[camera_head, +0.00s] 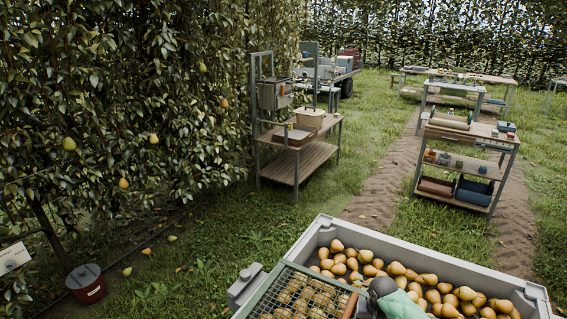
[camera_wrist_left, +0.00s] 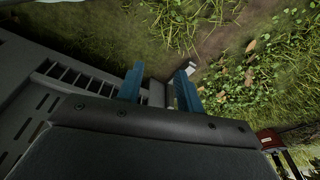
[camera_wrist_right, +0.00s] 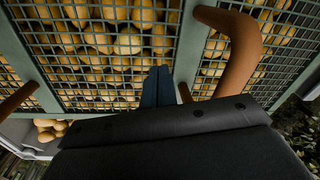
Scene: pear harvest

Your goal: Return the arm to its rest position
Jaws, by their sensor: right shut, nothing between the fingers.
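My right arm (camera_head: 400,304) comes in at the bottom of the head view, over the grey crate of pears. In the right wrist view my right gripper (camera_wrist_right: 157,88) is shut and empty, its blue fingers together above a green wire-mesh screen (camera_wrist_right: 183,45). A curved brown handle (camera_wrist_right: 240,45) is close beside it; I cannot tell whether they touch. My left gripper (camera_wrist_left: 160,84) shows only in its wrist view, its blue fingers apart with nothing between them. A grey slotted wall (camera_wrist_left: 60,75) lies beside it, with grass beyond.
The grey crate (camera_head: 440,258) holds many pears, with the mesh screen (camera_head: 292,268) over its left part. A pear hedge (camera_head: 110,100) stands left, with a red bucket (camera_head: 86,284) below. A wooden workbench (camera_head: 300,165) and a shelf cart (camera_head: 465,135) stand farther off. Grass between is mostly clear.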

